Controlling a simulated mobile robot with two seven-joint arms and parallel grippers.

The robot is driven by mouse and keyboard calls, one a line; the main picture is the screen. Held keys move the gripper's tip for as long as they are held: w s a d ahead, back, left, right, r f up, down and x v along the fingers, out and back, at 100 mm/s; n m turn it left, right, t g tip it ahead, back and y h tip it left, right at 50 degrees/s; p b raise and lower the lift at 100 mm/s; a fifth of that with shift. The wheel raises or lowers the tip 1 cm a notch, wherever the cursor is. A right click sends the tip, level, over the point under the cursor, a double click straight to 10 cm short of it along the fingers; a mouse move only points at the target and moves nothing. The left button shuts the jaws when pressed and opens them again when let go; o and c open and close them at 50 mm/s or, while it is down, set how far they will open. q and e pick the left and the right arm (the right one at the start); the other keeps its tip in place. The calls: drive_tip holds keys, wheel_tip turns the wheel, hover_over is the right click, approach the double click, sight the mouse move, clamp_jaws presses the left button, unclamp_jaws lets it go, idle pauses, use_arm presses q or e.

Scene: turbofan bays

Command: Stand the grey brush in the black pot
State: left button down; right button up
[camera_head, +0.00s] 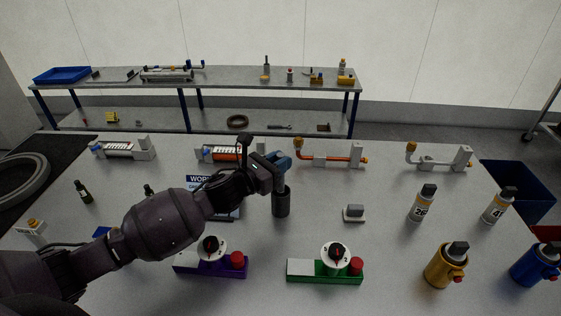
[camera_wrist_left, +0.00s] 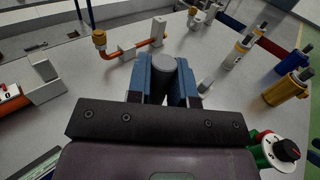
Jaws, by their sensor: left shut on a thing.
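My left gripper (camera_head: 283,166) has blue fingers and points down just above the black pot (camera_head: 281,204). The pot is a dark upright cylinder standing on the table. In the left wrist view, my left gripper (camera_wrist_left: 163,80) is shut on the grey brush (camera_wrist_left: 163,64), whose rounded grey end shows between the fingers. In the head view the brush is mostly hidden by the fingers, directly over the pot's mouth. I cannot tell how far its lower end is inside the pot. My right gripper is not in view.
A small grey block (camera_head: 353,213) stands right of the pot. Purple (camera_head: 210,264) and green (camera_head: 325,272) dial boxes are nearer. Numbered bottles (camera_head: 422,204) and gold (camera_head: 446,266) and blue cans stand at right. Pipe fixtures (camera_head: 330,156) line the back. Table is clear around the pot's right side.

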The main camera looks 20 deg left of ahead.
use_arm(q)
drive_tip(key=c, duration=1)
unclamp_jaws()
drive_tip(key=shift+c, duration=0.2)
drive_tip(key=shift+o, duration=0.5)
drive_tip(key=v, duration=1)
drive_tip(key=shift+s+a+b, duration=0.25)
drive_tip(key=shift+s+b, duration=0.1)
drive_tip(key=shift+b, duration=0.1)
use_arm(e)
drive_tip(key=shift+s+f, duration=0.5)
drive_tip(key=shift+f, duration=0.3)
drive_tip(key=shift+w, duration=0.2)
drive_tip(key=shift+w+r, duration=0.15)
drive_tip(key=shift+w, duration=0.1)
